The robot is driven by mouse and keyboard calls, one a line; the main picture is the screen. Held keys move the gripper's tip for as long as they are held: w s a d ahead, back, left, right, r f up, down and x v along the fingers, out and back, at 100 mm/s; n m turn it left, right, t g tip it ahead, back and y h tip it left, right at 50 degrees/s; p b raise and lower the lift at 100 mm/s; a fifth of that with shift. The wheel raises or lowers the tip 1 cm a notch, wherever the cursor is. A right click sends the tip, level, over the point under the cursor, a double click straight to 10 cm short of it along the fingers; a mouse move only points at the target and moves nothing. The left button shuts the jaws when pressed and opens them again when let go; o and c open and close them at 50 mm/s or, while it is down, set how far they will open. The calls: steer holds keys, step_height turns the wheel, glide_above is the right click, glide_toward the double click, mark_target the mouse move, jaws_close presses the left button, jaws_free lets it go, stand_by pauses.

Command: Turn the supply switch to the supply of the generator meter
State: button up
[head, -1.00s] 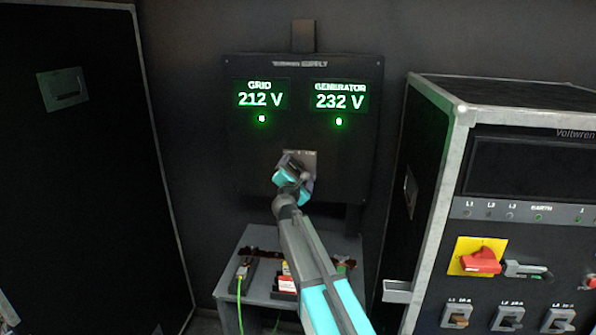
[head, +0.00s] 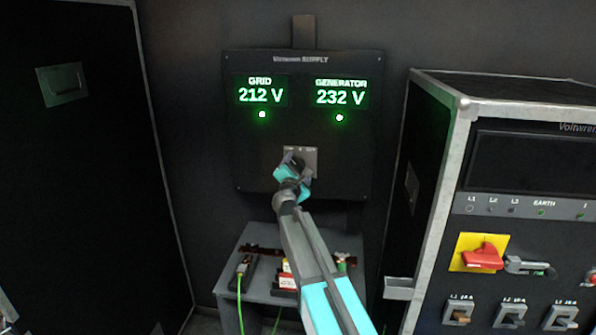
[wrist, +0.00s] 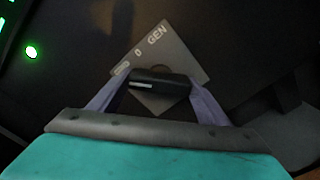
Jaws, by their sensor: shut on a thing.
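The supply panel (head: 350,165) on the back wall shows a grid meter (head: 261,95) at 212 V and a generator meter (head: 340,97) at 232 V, each with a lit green lamp below. The supply switch has a grey plate (head: 303,153) low on the panel; it looks tilted in the wrist view (wrist: 178,55), where "0" and "GEN" are readable. My gripper (head: 293,166) covers the switch in the head view. In the wrist view my gripper (wrist: 160,88) is shut on the black switch handle (wrist: 165,80). The handle's white mark is at its left end, toward the blurred label before "0".
A grey stand (head: 230,286) with cables and small parts is below the panel. A metal-edged rack (head: 440,160) with a red switch (head: 483,257) stands at the right. A tall dark case (head: 85,170) stands at the left.

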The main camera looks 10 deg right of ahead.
steer(key=shift+f+b, duration=0.15)
steer(key=shift+b, duration=0.2)
steer(key=m+b, duration=0.5)
steer(key=b, duration=0.2)
steer(key=shift+f, duration=0.1)
steer(key=m+b, duration=0.4)
steer(key=b, duration=0.3)
steer(key=m+b, duration=0.5)
steer(key=b, duration=0.2)
steer(key=shift+b, duration=0.35)
steer(key=m+b, duration=0.3)
steer(key=shift+r, duration=0.2)
steer(key=shift+b, duration=0.4)
steer(key=o, duration=1.1)
steer(key=shift+r, duration=0.1)
steer(key=shift+c, duration=0.2)
steer(key=shift+s, duration=0.1)
